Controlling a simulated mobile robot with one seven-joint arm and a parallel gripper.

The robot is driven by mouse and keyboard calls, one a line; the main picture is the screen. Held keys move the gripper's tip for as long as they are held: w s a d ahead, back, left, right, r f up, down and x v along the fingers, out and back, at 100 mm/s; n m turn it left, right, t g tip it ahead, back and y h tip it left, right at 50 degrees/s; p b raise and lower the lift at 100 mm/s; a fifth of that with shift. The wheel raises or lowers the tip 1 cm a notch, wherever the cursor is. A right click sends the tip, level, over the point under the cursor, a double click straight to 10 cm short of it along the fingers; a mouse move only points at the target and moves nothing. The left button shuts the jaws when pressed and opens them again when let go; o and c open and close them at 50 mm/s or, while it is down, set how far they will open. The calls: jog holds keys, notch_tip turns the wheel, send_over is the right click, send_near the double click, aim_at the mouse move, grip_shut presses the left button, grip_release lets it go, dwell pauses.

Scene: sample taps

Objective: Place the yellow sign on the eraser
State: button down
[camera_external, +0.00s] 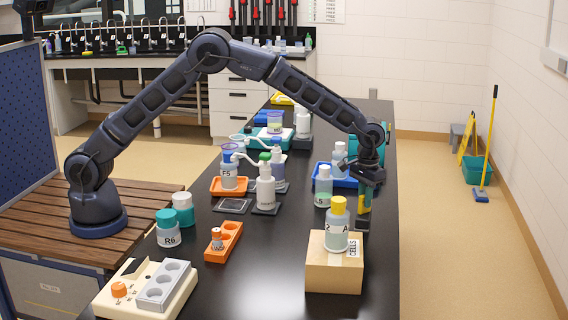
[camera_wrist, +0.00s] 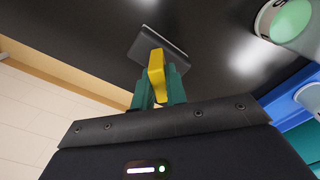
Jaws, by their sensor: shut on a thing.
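The yellow sign (camera_wrist: 156,66) is a thin upright yellow piece held between the teal fingers of my gripper (camera_wrist: 159,88). In the external view my gripper (camera_external: 366,190) points down near the right edge of the black bench, behind the wooden block. The eraser (camera_wrist: 171,41) looks like a dark grey flat block on the bench, just beyond the tip of the sign in the wrist view. It also shows as a dark shape below my gripper in the external view (camera_external: 362,224). I cannot tell whether the sign touches the eraser; the sign partly hides it.
A wooden block (camera_external: 334,270) carries a yellow-capped bottle (camera_external: 338,228) in front of my gripper. A green-filled bottle (camera_external: 323,187) and a blue tray (camera_external: 332,176) stand to the left. The bench's right edge is close. Another yellow floor sign (camera_external: 467,137) stands far back.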

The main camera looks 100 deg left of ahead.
jog(key=shift+f, duration=0.15)
jog(key=c, duration=1.4)
grip_release()
